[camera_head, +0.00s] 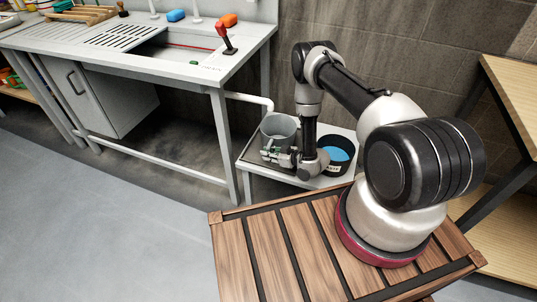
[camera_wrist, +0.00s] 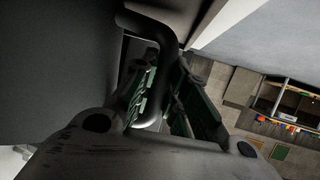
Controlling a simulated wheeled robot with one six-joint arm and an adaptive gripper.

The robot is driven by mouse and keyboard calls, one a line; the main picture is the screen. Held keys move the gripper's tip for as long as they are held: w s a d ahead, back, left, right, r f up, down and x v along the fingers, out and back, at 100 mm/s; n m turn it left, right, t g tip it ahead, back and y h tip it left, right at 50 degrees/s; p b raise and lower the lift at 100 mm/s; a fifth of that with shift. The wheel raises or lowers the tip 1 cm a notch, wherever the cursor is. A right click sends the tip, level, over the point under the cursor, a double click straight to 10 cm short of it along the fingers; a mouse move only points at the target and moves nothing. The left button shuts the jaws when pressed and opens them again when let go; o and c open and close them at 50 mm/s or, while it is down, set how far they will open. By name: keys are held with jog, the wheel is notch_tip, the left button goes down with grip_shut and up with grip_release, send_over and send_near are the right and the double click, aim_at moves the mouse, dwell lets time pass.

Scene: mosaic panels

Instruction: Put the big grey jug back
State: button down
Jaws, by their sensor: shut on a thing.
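The big grey jug (camera_head: 279,124) is upright at the left of the low side table (camera_head: 249,166), below the sink bench. My gripper (camera_head: 282,158) is at its near side, with the arm link coming down to the jug's right. In the wrist view the jug's dark grey wall (camera_wrist: 50,55) fills the left. Its curved handle (camera_wrist: 160,30) runs down between the green finger pads of my gripper (camera_wrist: 160,95), which is shut on it. The jug's base is hidden by the gripper in the head view, so I cannot tell whether it touches the table.
A black bucket (camera_head: 338,169) with blue contents stands to the right on the side table, close to my arm. The sink bench (camera_head: 215,78) with a white pipe (camera_head: 250,99) is behind at the left. A wooden shelf unit (camera_head: 512,90) stands at the right. The left floor is clear.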

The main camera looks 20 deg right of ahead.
jog(key=c, duration=1.4)
grip_release()
jog(key=shift+c, duration=0.2)
